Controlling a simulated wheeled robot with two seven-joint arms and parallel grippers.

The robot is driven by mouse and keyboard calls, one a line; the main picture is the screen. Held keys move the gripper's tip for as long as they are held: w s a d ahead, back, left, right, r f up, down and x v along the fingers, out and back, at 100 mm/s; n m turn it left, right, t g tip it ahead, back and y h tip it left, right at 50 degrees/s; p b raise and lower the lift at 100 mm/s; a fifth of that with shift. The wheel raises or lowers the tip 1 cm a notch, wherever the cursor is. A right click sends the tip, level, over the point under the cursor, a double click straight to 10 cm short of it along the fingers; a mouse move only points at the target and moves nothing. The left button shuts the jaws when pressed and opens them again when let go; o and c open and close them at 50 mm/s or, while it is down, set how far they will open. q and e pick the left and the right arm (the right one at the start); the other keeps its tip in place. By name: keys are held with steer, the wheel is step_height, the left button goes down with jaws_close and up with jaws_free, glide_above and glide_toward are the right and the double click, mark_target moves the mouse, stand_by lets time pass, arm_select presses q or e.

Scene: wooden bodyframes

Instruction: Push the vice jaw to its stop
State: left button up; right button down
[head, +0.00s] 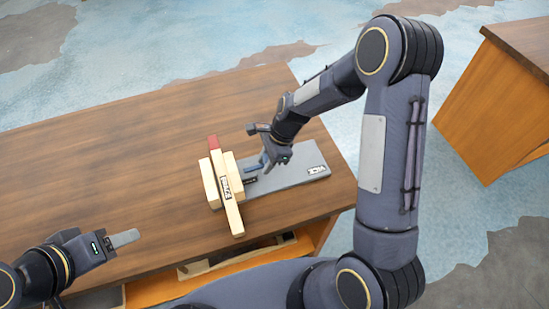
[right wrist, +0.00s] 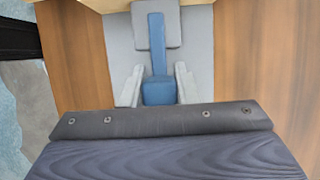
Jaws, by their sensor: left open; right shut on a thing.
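The vice has a grey base plate (head: 290,176) lying on the wooden table. Its blue jaw handle (head: 253,167) is partly hidden by my right gripper (head: 265,164) in the head view. In the right wrist view the blue handle (right wrist: 158,90) sits between the two fingers of my right gripper (right wrist: 157,88), which is shut on it. A blue bar runs from it to a dark grey jaw block (right wrist: 172,36), close to a wooden edge. A pale wooden frame piece (head: 229,192) with a red end stands at the plate's left end. My left gripper (head: 125,239) is open, away from the vice.
The wooden table (head: 100,150) is clear to the left of the vice. An open shelf (head: 240,257) shows below its front edge. Another wooden cabinet (head: 490,110) stands apart at the right.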

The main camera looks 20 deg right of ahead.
steer(key=shift+a, duration=0.65)
steer(key=c, duration=1.1)
jaws_free()
steer(key=shift+a, duration=0.2)
steer(key=shift+d+r, duration=0.1)
steer(key=shift+d, duration=0.1)
steer(key=v, duration=0.7)
steer(key=shift+d+r, duration=0.1)
steer(key=shift+r, duration=0.15)
